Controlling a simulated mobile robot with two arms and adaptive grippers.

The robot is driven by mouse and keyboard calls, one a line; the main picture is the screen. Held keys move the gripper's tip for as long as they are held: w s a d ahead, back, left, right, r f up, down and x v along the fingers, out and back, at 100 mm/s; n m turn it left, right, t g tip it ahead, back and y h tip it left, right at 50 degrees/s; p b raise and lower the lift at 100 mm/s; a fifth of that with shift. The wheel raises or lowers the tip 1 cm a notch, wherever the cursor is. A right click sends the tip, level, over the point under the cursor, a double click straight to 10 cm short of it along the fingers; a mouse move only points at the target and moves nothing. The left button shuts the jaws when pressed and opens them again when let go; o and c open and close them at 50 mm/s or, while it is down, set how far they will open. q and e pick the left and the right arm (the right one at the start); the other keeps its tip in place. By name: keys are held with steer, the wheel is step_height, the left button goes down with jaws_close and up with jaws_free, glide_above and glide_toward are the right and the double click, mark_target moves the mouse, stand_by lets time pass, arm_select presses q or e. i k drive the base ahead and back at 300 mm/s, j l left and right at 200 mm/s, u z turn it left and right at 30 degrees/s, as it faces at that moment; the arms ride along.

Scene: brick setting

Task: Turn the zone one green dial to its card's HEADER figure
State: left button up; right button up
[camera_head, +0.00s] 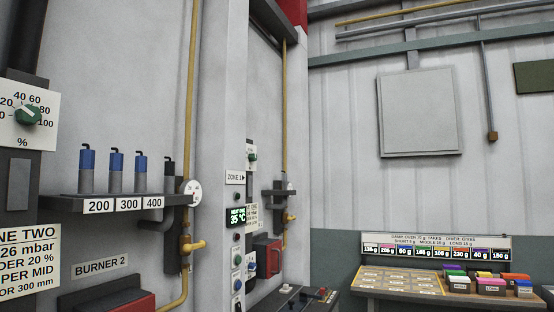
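The zone one green dial (252,155) is small and far off, on a white plate on the side of the grey column, above the "ZONE 1" sign (235,177). Its scale and pointer are too small to read. The zone one card (251,217) is a pale plate beside the "HEAT ONE 35 °C" display (236,215). Its lines, including any HEADER figure, are too small to read. Neither of my grippers is in view.
Nearer at left are another green dial (28,115), a shelf (75,203) marked 200, 300 and 400 with blue-topped cylinders (116,170), and a ZONE TWO card (28,262). Yellow pipes (191,100) run up the walls. A table (450,296) with coloured bins stands at right.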

mark_target(252, 157)
steer(key=i+l+u, duration=0.15)
steer(key=l, duration=0.3)
steer(key=i+l+u, duration=0.15)
steer(key=l, duration=0.3)
steer(key=i+l+u, duration=0.15)
steer(key=l, duration=0.35)
steer(key=l+u, duration=0.15)
steer(key=l, duration=0.3)
